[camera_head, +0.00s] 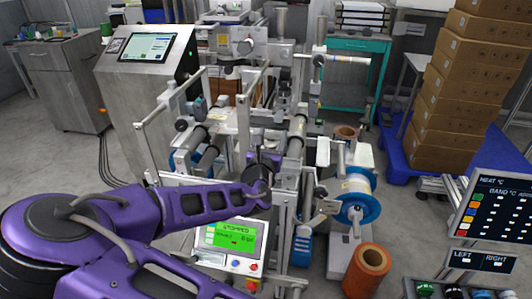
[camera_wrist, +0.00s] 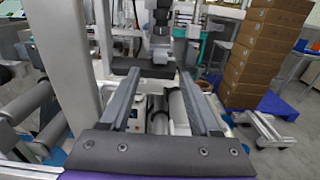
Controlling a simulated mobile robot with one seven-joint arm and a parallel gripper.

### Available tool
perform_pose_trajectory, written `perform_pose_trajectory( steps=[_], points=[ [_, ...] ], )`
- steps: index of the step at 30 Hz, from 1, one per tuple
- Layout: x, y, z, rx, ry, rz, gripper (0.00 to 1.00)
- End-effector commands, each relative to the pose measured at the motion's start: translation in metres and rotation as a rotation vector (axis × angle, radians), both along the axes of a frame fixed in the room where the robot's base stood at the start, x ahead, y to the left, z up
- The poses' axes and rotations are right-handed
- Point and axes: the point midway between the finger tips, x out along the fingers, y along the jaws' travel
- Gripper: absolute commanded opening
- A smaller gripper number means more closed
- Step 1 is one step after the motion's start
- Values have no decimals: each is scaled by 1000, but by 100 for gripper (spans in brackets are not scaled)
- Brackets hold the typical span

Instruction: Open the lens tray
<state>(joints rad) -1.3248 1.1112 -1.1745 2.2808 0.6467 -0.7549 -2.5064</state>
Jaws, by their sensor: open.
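I cannot pick out a lens tray for certain in either view. A grey inspection head (camera_head: 240,45) with a dark lower part stands on top of the roller machine; it also shows straight ahead in the wrist view (camera_wrist: 161,45). My gripper (camera_wrist: 158,74) is open, with its two grey fingers apart and nothing held between them. In the wrist view the fingers point at the dark block (camera_wrist: 143,67) under the inspection head. Whether they touch it I cannot tell. In the head view my purple arm reaches into the machine's front and hides part of it.
Metal posts and rollers (camera_head: 208,135) crowd around my arm; a thick upright post (camera_wrist: 70,60) stands close left of my gripper. A blue-flanged reel (camera_head: 357,205) and an orange roll (camera_head: 367,268) are at the right. Stacked cartons (camera_head: 470,75) stand behind on a blue pallet.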

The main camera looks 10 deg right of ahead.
Motion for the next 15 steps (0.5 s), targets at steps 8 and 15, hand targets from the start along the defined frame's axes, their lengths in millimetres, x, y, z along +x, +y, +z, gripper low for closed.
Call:
perform_pose_trajectory(
  steps=[8, 15],
  points=[
    [-52, 18, 1, -4, 1, 4, 62],
    [-78, 26, 0, -1, 0, 1, 62]
  ],
)
